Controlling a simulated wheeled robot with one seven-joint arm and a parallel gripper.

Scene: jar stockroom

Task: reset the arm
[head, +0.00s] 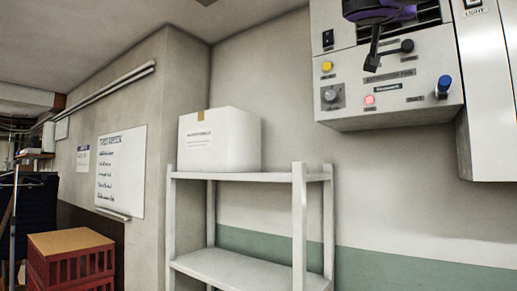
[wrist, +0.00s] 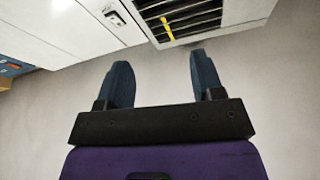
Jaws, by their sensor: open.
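My gripper (wrist: 162,80) shows in the wrist view with its two dark fingers spread apart and nothing between them. Beyond the fingertips are a pale wall and the vented end of a white unit. In the head view part of my arm and gripper (head: 372,62) hangs at the top right, in front of the grey control panel (head: 400,118). From this angle I cannot tell how far it is from the panel.
A white shelf (head: 240,176) holds a white box (head: 220,140). Red crates (head: 70,265) stand at lower left. A whiteboard (head: 121,170) hangs on the wall.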

